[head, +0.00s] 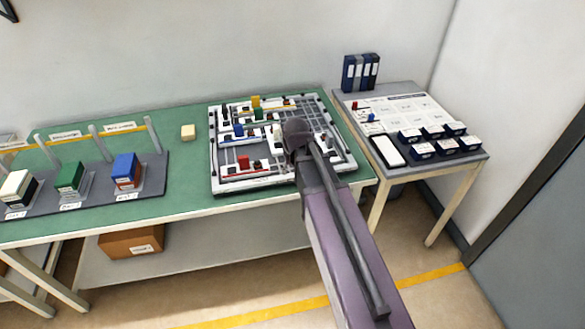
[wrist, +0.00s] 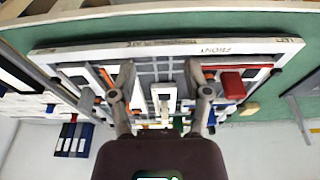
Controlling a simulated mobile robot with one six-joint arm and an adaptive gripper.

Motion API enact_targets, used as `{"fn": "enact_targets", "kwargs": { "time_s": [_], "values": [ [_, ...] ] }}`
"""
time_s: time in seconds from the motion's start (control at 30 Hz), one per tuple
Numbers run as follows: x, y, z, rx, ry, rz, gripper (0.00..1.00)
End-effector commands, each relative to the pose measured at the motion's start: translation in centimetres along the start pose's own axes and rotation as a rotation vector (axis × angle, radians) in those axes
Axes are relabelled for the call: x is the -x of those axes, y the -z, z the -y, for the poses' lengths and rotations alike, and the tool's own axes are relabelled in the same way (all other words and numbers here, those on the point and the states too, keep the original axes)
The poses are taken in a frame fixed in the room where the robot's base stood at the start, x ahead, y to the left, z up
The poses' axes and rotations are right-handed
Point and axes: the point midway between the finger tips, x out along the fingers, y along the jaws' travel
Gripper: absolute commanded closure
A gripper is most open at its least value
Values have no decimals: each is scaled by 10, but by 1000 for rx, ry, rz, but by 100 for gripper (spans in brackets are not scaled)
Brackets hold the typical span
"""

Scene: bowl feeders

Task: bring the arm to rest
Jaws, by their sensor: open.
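My gripper (wrist: 160,72) is in the wrist view, its two fingers spread wide apart with nothing held between them. It is over the white-framed board (wrist: 85,48), whose edge marked FRONT shows upside down there. A white block (wrist: 164,92) on the board shows between the fingers; I cannot tell the height gap. In the head view my arm reaches from the lower right to the right part of the board (head: 262,187). There my dark wrist hides part of the board, and the gripper itself cannot be made out.
The board carries red (head: 243,162), green, blue and yellow blocks. A cream block (head: 188,132) lies on the green table (head: 190,180), left of the board. A grey rack (head: 95,187) holds several blocks. A side table (head: 450,165) with small trays and binders (head: 361,72) stands right.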

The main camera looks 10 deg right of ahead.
Motion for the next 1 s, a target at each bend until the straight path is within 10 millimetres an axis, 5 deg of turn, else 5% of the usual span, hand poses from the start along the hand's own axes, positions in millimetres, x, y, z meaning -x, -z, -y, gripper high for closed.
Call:
{"fn": "enact_targets", "kwargs": {
  "time_s": [0.27, 0.67, 1.0],
  "values": [
    [4, -25, 1, 1, 0, 34, 37],
    [20, -118, 0, 1, 0, 184, 37],
    [22, -126, 0, 1, -1, 205, 37]
  ]
}}
